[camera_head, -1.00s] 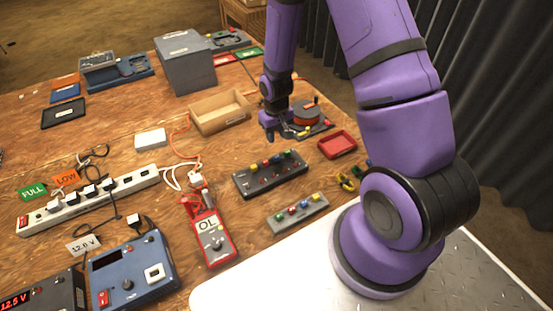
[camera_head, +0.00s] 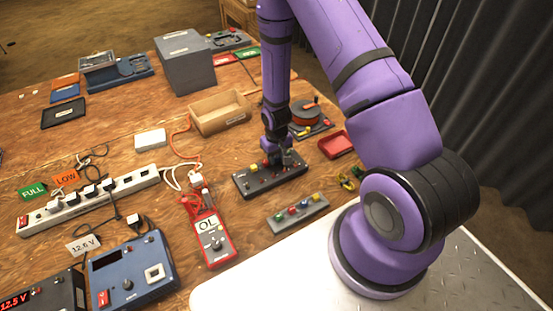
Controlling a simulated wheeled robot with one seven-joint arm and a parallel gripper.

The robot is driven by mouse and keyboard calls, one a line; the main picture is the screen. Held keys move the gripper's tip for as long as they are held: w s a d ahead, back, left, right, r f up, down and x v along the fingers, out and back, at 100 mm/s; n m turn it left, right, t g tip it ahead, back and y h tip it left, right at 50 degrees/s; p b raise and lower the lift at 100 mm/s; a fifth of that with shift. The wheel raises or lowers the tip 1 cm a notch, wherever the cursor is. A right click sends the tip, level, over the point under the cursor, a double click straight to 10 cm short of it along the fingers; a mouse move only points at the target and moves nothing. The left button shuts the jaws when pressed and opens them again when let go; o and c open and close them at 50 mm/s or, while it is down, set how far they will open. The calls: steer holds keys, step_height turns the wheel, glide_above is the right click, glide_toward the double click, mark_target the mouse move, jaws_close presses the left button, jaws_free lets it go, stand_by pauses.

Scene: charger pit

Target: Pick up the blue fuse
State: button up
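A yellow fuse (camera_head: 315,198) is at the strip's right end. My gripper (camera_head: 279,166) points down at the black fuse block (camera_head: 262,187), behind and left of the strip. It hides part of the block and some fuses there. A yellow fuse (camera_head: 254,168) shows to its left. The fingers are too small and dark to tell open from shut.
A red multimeter (camera_head: 216,243) lies left of the strip. A wooden box (camera_head: 222,121) stands behind. A white power strip (camera_head: 130,183) lies left.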

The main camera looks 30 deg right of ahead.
steer(key=shift+f, duration=0.2)
jaws_close()
steer(key=shift+r, duration=0.15)
